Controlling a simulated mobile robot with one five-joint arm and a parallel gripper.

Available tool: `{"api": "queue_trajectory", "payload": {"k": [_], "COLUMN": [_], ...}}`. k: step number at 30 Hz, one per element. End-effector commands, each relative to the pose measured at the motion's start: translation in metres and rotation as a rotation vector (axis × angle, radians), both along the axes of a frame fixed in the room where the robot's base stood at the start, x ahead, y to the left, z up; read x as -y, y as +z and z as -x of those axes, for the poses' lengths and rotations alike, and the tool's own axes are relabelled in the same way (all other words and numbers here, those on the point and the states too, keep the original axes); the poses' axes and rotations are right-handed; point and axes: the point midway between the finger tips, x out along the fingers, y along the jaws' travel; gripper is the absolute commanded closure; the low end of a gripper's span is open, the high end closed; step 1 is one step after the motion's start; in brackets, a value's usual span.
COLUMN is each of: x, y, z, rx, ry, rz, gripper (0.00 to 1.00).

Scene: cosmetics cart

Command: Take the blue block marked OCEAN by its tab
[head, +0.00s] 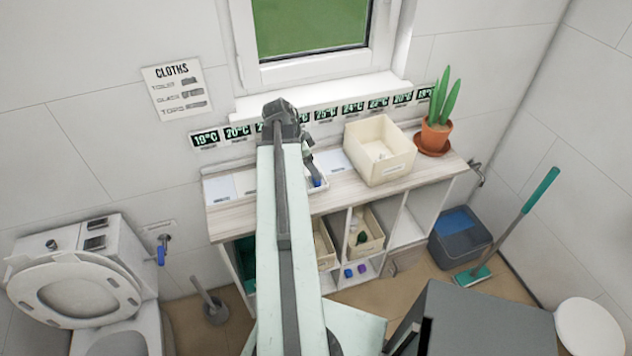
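A small blue block (317,183) sits at the white tray (326,178) on top of the shelf unit. Its marking and tab are too small to make out. My gripper (314,178) points down right at this block, at the far end of my arm. Whether its fingers touch or hold the block, and whether they are open, I cannot tell. Another blue block (348,273) lies in a lower compartment beside a purple block (362,270). My arm hides the middle left of the shelf top.
A cream bin (398,158) and a potted cactus (435,137) stand right of my gripper on the shelf top. The wall and window sill (330,98) are close behind. A toilet (80,290) stands at left, a mop (525,215) and grey bucket (462,245) at right.

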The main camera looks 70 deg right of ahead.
Motion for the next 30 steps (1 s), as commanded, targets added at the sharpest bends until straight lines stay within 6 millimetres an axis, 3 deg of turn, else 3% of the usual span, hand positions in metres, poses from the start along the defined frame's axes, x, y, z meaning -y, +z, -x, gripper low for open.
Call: {"api": "queue_trajectory", "payload": {"k": [7,15,16,23,30], "x": [0.008,0.011,0.011,0.010,0.010], "y": [-0.044,-0.045,-0.045,-0.045,-0.044], "z": [0.009,0.012,0.012,0.011,0.011], "rx": [0.000,0.000,0.000,0.000,0.000], "ry": [0.001,0.002,0.002,0.003,0.003], "rz": [0.000,-0.001,-0.001,0.000,0.000], "gripper": [0.33,0.33,0.35,0.98,0.99]}}
